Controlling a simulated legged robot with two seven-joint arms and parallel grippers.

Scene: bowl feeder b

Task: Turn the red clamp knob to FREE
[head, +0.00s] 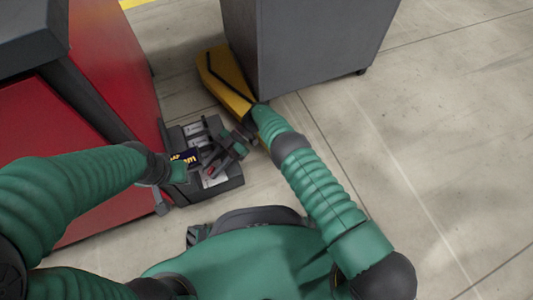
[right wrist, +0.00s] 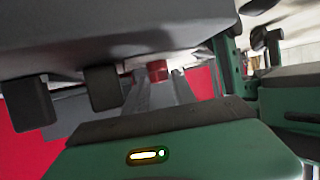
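A small red knob (right wrist: 157,70) shows in the right wrist view, near the far ends of two grey finger-like bars. A small red patch (head: 210,170) on the dark unit in the head view looks like the same knob; its pointer and the FREE mark cannot be read. My right gripper (head: 228,150) reaches over the dark unit from the upper right, close to the red patch. Its fingers look apart, and I cannot make out contact with the knob. My left gripper (head: 178,171) is at the unit's left edge; its fingers are too small to read.
The dark unit (head: 225,184) with pale labels stands low on the floor beside a red cabinet (head: 115,75). A grey cabinet (head: 305,45) and a yellow part (head: 222,82) stand behind. Concrete floor (head: 440,130) is clear at the right.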

